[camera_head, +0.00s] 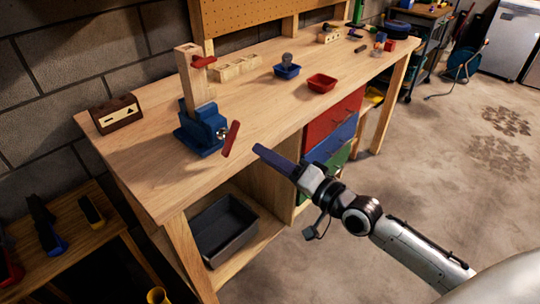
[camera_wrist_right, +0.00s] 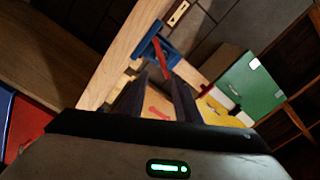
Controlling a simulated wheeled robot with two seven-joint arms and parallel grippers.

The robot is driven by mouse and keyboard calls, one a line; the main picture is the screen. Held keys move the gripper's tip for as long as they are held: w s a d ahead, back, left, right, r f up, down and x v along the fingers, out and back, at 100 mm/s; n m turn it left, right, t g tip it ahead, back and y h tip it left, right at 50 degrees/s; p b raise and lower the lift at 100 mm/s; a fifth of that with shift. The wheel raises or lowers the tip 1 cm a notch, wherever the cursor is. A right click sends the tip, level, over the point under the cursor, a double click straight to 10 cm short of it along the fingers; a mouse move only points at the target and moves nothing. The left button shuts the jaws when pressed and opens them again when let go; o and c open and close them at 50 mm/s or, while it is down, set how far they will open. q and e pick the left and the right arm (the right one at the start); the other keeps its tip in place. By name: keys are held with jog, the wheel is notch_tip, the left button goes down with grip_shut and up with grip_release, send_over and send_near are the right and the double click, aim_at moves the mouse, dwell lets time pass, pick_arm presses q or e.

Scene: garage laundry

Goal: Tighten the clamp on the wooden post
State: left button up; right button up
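A light wooden post (camera_head: 197,88) stands upright in a blue clamp (camera_head: 203,131) on the left part of the workbench. The clamp's red handle (camera_head: 231,139) sticks out at its front right and is tilted. My right gripper (camera_head: 258,149) is in front of the bench edge, a little right of the handle and apart from it. In the right wrist view, the two dark fingers (camera_wrist_right: 158,80) are spread with nothing held between them. The red handle (camera_wrist_right: 160,47) and blue clamp (camera_wrist_right: 158,34) show beyond the fingertips. My left gripper is not in view.
The workbench (camera_head: 145,165) holds a brown box (camera_head: 117,114) at left, a wooden block with holes (camera_head: 237,67), a blue bin (camera_head: 287,71) and a red bin (camera_head: 322,83). A dark tub (camera_head: 223,231) sits on the lower shelf.

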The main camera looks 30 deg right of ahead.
jog(key=shift+s, duration=0.15)
dwell(0.4)
jog(key=v, duration=1)
jog(key=shift+s+b, duration=0.15)
jog(key=shift+b, duration=0.25)
jog(key=shift+d+r, duration=0.1)
